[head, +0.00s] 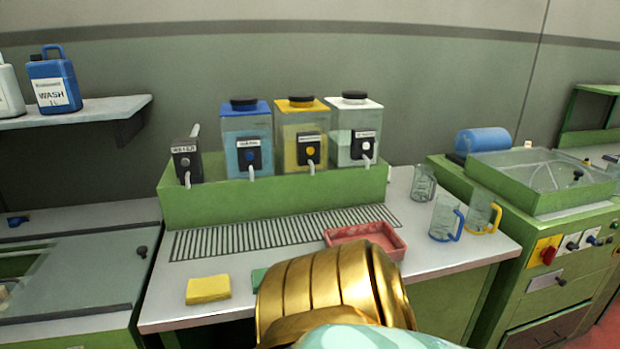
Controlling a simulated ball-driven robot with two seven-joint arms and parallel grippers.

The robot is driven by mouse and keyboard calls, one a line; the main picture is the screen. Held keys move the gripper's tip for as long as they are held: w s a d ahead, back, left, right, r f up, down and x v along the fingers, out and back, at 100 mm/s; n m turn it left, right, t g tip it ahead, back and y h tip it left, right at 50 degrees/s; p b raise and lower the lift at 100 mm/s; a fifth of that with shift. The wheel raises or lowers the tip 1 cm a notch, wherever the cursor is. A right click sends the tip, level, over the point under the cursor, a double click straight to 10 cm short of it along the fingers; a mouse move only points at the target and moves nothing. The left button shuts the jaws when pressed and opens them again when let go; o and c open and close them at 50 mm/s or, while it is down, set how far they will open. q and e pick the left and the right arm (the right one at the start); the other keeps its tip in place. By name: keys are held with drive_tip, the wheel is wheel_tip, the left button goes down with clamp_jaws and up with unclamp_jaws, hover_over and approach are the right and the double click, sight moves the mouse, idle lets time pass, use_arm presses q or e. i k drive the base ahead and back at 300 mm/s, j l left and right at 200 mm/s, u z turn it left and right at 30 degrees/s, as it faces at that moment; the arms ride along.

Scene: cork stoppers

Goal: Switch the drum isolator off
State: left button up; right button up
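A red rotary knob on a yellow plate (545,252), which looks like the isolator, sits at the left end of the front panel of the green machine (472,195) on the right. The knob is too small to tell its on or off position. A blue drum (482,141) lies on top of the machine at the back. Neither gripper shows; a gold and teal part of my arm fills the bottom middle, well left of the knob, and hides part of the counter's front.
Two jugs with blue (446,218) and yellow (482,213) handles and a clear jug (424,183) stand on the counter's right, near the machine. A red tray (398,244), a yellow sponge (208,289) and dispensers (303,140) are further left. Space before the knob looks clear.

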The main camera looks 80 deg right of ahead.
sight(548, 253)
drive_tip(key=z, duration=4.1)
